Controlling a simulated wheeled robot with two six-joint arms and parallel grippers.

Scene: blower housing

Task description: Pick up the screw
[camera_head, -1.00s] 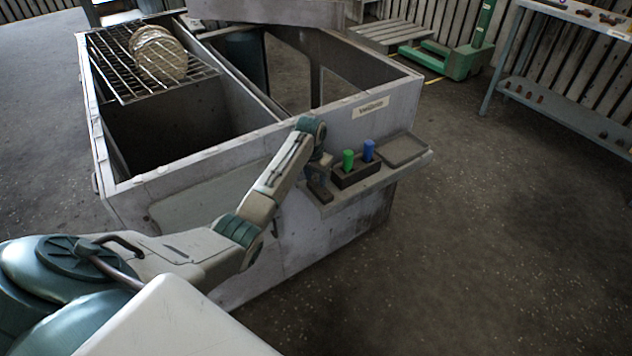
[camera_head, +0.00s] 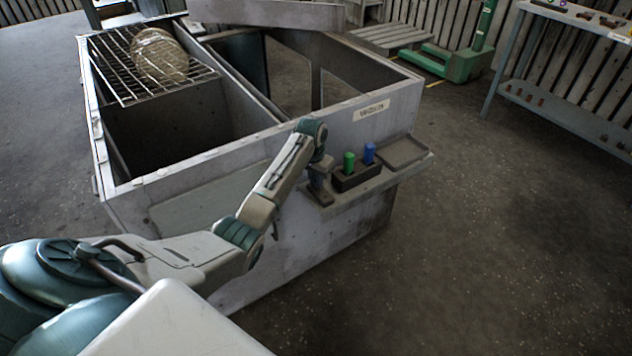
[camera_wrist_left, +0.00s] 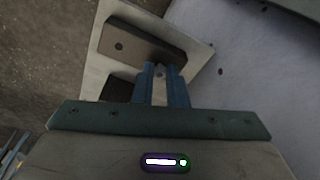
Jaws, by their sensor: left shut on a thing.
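My left gripper (camera_head: 319,186) is at the left end of the small shelf on the front of the grey housing. In the left wrist view my left gripper (camera_wrist_left: 162,72) has its blue fingers close together, shut on a small grey thing, seemingly the screw (camera_wrist_left: 159,73). Only its tip shows between the fingers; the rest is hidden. A brown block (camera_wrist_left: 125,44) lies on the shelf just beyond the fingertips. I cannot tell whether the screw touches it. In the head view the screw is too small and hidden to make out. My right gripper is not in view.
The shelf (camera_head: 408,168) also carries a dark holder (camera_head: 350,182) with a green handle (camera_head: 349,162) and a blue handle (camera_head: 369,153), close right of my gripper. The grey housing (camera_head: 228,160) stands behind.

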